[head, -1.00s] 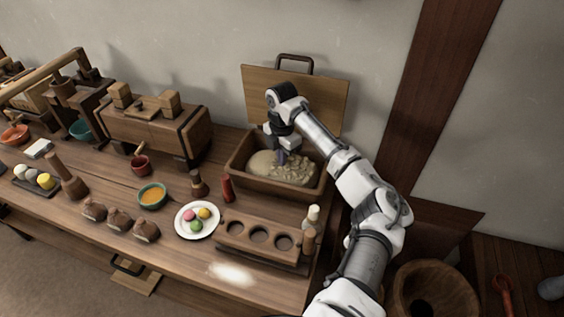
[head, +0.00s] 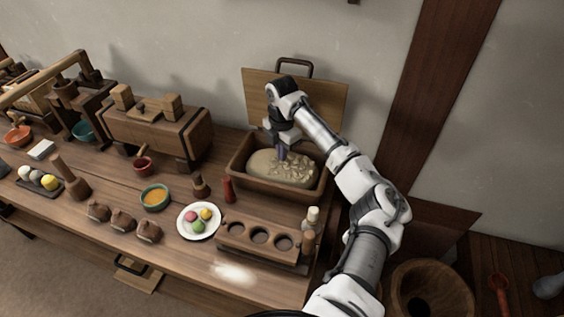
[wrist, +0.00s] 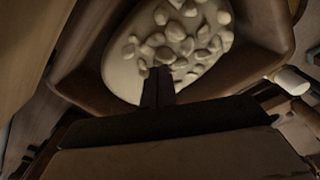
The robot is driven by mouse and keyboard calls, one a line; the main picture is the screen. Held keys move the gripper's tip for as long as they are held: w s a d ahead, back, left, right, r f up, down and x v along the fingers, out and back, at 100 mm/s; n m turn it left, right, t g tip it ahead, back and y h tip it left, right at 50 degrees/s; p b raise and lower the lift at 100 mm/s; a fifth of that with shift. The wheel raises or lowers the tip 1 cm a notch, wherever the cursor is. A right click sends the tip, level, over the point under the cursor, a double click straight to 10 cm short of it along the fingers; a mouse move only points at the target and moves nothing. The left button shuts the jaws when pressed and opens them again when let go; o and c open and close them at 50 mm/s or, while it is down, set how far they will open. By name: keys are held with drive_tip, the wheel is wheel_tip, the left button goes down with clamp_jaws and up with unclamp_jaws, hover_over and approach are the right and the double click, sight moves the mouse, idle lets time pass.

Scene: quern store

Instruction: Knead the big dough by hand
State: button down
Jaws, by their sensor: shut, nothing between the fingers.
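The big dough (head: 262,163) is a pale oval mass in an open wooden trough (head: 243,181) at the table's back right. Its right part is covered in lumps. It also shows in the wrist view (wrist: 122,72), with the lumps at its upper middle. My gripper (head: 282,157) points down over the dough, its fingers shut with nothing between them. In the wrist view the fingertips (wrist: 158,72) overlap the dough's near part. I cannot tell whether they touch it.
A raised wooden lid (head: 325,100) stands behind the trough. A red bottle (head: 228,190), a plate of coloured balls (head: 187,230), and a wooden rack with holes (head: 227,238) stand in front. White powder (head: 232,272) lies near the table's front edge.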

drive_tip(key=shift+f, duration=0.1)
drive_tip(key=shift+f+b, duration=0.6)
drive_tip(key=shift+f, duration=0.8)
drive_tip(key=shift+r, duration=0.25)
drive_tip(key=shift+r+p, duration=1.2)
drive_tip(key=shift+r, duration=0.1)
wheel_tip(320, 180, up, 6)
drive_tip(key=p, duration=0.5)
